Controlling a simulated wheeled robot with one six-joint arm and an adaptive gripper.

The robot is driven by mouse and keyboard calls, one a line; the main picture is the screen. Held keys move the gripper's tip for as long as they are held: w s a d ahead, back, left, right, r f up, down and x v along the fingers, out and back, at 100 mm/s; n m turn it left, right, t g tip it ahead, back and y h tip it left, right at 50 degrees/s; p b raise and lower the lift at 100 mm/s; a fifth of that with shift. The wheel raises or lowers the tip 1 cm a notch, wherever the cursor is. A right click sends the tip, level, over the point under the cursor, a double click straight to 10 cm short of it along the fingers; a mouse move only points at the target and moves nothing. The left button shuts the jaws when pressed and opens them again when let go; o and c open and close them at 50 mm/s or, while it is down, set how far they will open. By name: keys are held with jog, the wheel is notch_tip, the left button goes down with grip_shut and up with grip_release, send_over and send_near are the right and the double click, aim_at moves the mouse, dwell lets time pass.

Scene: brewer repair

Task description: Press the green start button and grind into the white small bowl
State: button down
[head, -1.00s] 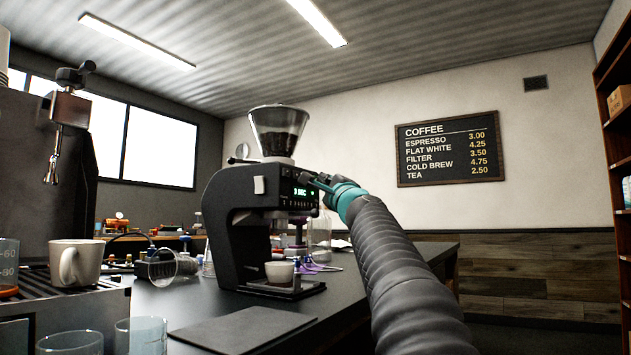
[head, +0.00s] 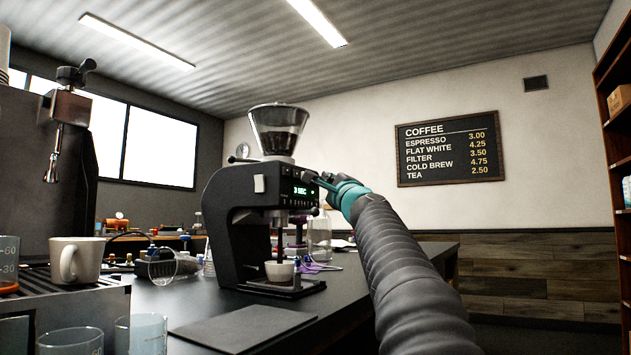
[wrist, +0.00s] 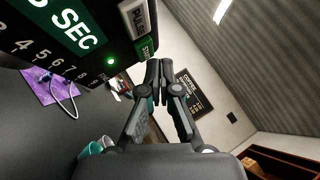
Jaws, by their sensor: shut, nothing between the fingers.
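The black grinder (head: 226,215) stands on the dark counter, with coffee beans in its clear hopper (head: 280,128). Its front display (head: 300,190) is lit green. A white small bowl (head: 280,271) sits under the spout, and a thin dark streak shows between spout and bowl. My gripper (head: 318,178) is at the right of the grinder's front panel, apart from it. In the wrist view, my gripper (wrist: 160,69) is shut and empty, with its tips near the green start button (wrist: 147,47). The white pulse button (wrist: 133,15) is beside that button, and a green light (wrist: 111,61) glows.
A dark mat (head: 243,328) lies in front of the grinder. At the left, a white mug (head: 78,260) stands on the espresso machine's tray, with glass beakers (head: 141,335) in front.

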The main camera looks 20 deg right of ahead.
jog(key=shift+s+d, duration=0.15)
jog(key=s+d, duration=0.1)
jog(key=s, duration=0.1)
jog(key=s+d+b, duration=0.1)
jog(key=s+d, duration=0.1)
dwell(0.7)
dwell(0.7)
